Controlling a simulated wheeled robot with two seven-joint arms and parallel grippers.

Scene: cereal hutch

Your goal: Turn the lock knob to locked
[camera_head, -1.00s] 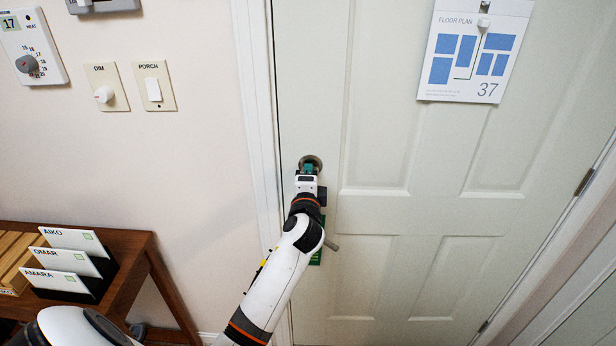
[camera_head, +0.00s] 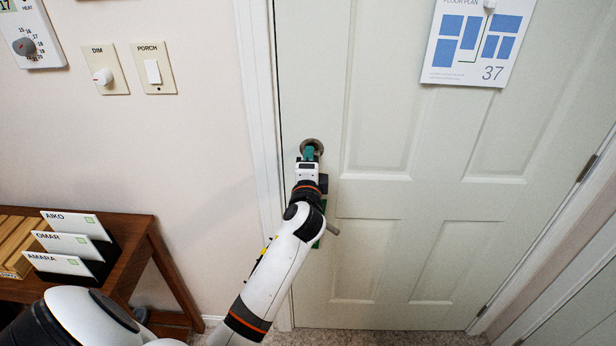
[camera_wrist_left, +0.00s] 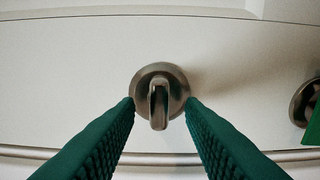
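The lock knob (camera_head: 316,142) is a round metal rose with a flat thumb-turn, on the left side of the pale door. In the left wrist view the lock knob (camera_wrist_left: 158,103) shows plainly, its thumb-turn upright in that picture. My left gripper (camera_head: 309,154) is at the knob in the head view. In the left wrist view my left gripper (camera_wrist_left: 160,110) is open, its green ribbed fingers on either side of the knob. A gap shows between each finger and the thumb-turn. My right gripper is not in view.
The door's lever handle (camera_head: 333,229) sits below the knob with a green tag (camera_head: 321,243) partly behind my arm. A wooden table (camera_head: 142,262) with name cards stands at the left. Dim (camera_head: 103,76) and porch (camera_head: 152,71) switches are on the wall.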

